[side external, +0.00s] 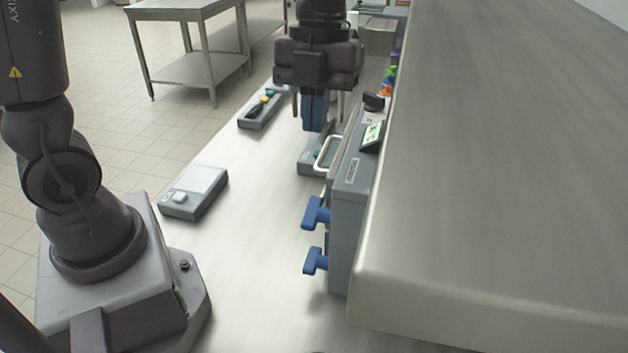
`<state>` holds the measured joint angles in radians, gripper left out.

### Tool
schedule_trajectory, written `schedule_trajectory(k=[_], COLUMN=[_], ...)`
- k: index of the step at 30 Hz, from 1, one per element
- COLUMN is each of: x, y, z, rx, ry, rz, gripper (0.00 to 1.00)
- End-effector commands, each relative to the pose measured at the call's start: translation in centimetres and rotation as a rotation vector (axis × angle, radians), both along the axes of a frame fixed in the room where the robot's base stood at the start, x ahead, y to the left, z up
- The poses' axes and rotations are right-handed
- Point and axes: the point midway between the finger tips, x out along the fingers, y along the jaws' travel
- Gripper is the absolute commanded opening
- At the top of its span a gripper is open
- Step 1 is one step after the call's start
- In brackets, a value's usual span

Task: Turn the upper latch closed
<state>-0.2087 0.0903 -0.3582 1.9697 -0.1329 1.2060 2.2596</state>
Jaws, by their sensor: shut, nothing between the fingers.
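The upper latch (316,213) is a blue T-shaped knob on the front face of the grey cup filler (349,215). A similar blue lower latch (315,261) sits below it. Both stick out to the left; how far each is turned is hard to tell from here. My gripper (314,126) points down with its blue fingers shut and empty. It is above and farther back than the upper latch, apart from it, near a pale bar handle (327,153) on the machine's front.
A grey box with a light top (195,188) lies on the bench left of the machine. A tray with coloured items (260,110) is farther back, and another grey device (309,163) is under my gripper. A large grey metal surface (490,190) fills the right. Bench left of the latches is clear.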

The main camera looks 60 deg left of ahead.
Motion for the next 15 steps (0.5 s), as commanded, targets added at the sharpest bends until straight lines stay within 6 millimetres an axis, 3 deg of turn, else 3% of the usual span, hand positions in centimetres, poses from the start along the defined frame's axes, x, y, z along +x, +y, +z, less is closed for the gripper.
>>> schedule_trajectory(k=[9,15], x=[-1.0,-0.6], y=[-1.0,-0.6], z=[-6.9,-9.8], rx=[0.0,-0.002], ry=[0.008,0.004], rz=[-0.004,-0.002], gripper=[0.0,0.0])
